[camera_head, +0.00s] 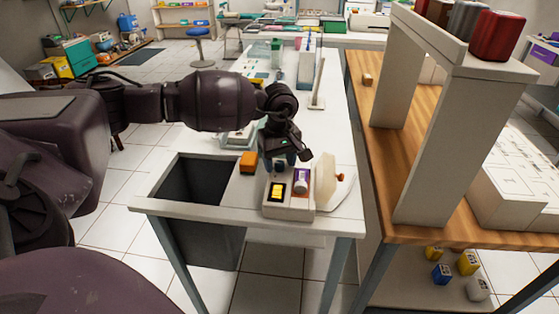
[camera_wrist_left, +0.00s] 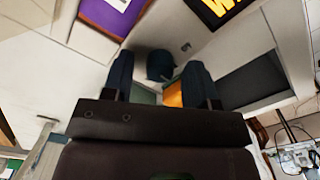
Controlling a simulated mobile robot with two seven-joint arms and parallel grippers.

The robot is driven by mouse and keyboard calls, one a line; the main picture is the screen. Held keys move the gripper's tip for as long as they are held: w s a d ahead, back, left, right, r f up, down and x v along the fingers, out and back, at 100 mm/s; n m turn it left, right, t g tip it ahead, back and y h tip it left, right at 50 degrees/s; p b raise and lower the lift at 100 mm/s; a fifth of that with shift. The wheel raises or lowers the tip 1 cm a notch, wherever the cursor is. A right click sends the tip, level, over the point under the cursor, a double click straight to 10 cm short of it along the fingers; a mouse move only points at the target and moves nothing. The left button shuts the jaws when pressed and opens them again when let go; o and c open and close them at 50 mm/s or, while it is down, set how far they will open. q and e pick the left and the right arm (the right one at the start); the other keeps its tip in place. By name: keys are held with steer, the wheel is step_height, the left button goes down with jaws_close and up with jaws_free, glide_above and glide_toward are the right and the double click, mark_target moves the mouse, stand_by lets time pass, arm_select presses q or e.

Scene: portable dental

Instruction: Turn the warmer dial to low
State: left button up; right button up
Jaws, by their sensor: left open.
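The warmer (camera_head: 288,211) is a pale box near the front end of the white table. Its top carries a black panel with a yellow label (camera_head: 277,191) and a purple-and-white item (camera_head: 301,181). My left gripper (camera_head: 283,163) is at the warmer's far side, fingers pointing down. In the left wrist view, the open fingers of the left gripper (camera_wrist_left: 158,66) stand on either side of a small dark round dial (camera_wrist_left: 160,65) on the pale warmer face. I cannot tell whether they touch it. The dial is hidden in the head view. My right gripper is not in view.
An orange block (camera_head: 248,162) lies left of the gripper, beside a dark open bin (camera_head: 193,180) set into the table. A cream rounded piece with a red knob (camera_head: 340,177) stands right of the warmer. A wooden bench (camera_head: 385,165) with a white shelf is farther right.

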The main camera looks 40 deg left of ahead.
mark_target(280, 163)
arm_select(q)
step_height(280, 163, up, 11)
steer(key=p, duration=0.1)
stand_by(0.5)
steer(key=shift+f, duration=0.1)
